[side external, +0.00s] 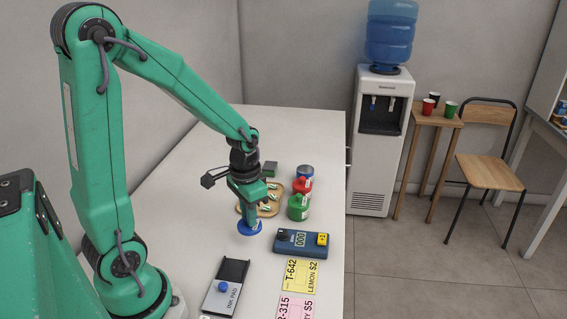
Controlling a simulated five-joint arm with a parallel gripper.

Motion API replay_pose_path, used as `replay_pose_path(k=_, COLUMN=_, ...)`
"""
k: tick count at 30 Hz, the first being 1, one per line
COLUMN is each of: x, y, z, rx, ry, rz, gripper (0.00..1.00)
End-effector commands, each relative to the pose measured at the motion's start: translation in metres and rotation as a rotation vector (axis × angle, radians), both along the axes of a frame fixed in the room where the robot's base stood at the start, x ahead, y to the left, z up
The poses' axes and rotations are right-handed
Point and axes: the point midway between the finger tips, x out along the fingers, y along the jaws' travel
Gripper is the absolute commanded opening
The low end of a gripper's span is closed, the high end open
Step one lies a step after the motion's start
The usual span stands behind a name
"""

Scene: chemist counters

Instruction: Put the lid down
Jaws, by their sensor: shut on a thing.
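My gripper (252,216) points down over the white counter, left of the jars. It is shut on the blue lid (249,229), a round disc held flat just below the fingers. I cannot tell whether the lid touches the counter or hangs slightly above it. A blue jar (305,174), a red jar (303,187) and a green jar (298,208) stand in a row to the right of the gripper. The fingertips are small and partly merge with the lid.
A wooden tray (241,209) with small green-labelled items lies behind the gripper. A dark blue device (300,243), an ink pad (228,284), a yellow card (298,276) and a pink card (296,306) lie in front. The counter (180,225) left of the lid is clear.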

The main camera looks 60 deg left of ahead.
Motion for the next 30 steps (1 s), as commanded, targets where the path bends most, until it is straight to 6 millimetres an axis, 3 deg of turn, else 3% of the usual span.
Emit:
replay_pose_path(k=6, x=0.005, y=0.032, z=-0.02, rx=-0.001, ry=0.002, rz=0.004, gripper=0.0)
replay_pose_path(k=12, x=0.008, y=0.048, z=-0.029, rx=0.0, ry=0.0, rz=0.001, gripper=0.0)
replay_pose_path(k=22, x=0.009, y=0.05, z=-0.034, rx=-0.001, ry=0.001, rz=-0.001, gripper=0.0)
replay_pose_path(k=30, x=0.008, y=0.049, z=-0.058, rx=-0.002, ry=0.004, rz=-0.001, gripper=0.0)
